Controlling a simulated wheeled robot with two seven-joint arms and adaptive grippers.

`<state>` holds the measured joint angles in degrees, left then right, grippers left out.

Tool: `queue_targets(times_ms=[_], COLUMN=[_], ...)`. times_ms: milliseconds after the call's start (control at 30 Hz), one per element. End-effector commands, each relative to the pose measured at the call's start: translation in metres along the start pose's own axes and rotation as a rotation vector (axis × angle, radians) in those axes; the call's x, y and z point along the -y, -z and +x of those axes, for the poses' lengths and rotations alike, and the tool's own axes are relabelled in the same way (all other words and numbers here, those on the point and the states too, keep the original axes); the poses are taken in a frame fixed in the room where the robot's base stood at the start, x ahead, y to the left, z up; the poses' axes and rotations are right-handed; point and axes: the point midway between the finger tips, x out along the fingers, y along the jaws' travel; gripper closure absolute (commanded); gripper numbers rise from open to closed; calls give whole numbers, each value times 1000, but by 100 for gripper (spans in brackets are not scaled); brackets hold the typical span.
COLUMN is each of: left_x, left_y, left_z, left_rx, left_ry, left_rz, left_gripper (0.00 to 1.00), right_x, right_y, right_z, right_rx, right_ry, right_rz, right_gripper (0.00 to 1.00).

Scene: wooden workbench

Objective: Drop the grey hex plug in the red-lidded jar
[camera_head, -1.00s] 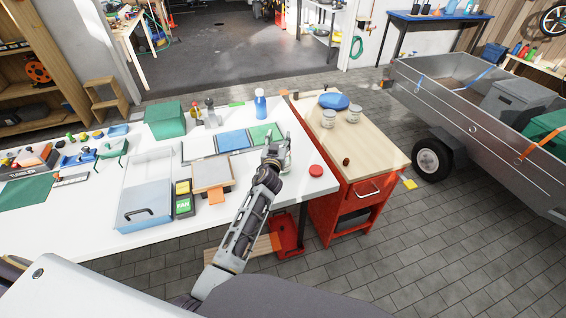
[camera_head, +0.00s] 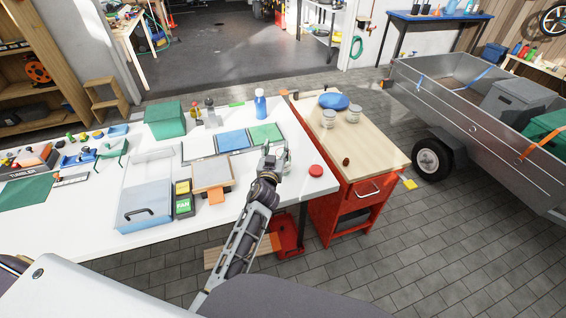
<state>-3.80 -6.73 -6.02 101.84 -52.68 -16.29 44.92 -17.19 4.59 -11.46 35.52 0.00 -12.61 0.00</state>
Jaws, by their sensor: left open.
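My left gripper (camera_head: 273,153) is open above the right part of the white workbench. No object shows clearly between its fingers. A small clear jar (camera_head: 287,164) stands just right of the gripper, partly hidden by it. A round red lid (camera_head: 316,171) lies flat on the bench to the right of the jar, apart from it. I cannot make out the grey hex plug; it is too small or hidden. My right gripper is out of view.
Blue and green mats (camera_head: 233,141) lie behind the gripper. A blue bottle (camera_head: 260,103) stands at the back edge. A red cart (camera_head: 378,158) adjoins the bench's right end.

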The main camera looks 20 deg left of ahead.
Motion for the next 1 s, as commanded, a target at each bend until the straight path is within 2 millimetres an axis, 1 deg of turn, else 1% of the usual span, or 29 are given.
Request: queue_targets(times_ms=[33, 400, 600, 800, 1000], left_x=[0, 0, 0, 0, 0], left_y=[-1, -1, 0, 0, 0], left_z=[-5, -37, -52, -59, -60], left_rx=[1, 1, 0, 0, -1], left_ry=[0, -1, 0, 0, 0], left_rz=[-1, -1, -2, -1, 0], left_gripper=[50, 50, 50, 50, 50], right_x=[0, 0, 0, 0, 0], right_y=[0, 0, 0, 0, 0], right_z=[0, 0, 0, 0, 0], right_rx=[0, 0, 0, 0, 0], right_ry=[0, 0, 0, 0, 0], right_rz=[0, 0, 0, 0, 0], right_gripper=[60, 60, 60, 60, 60])
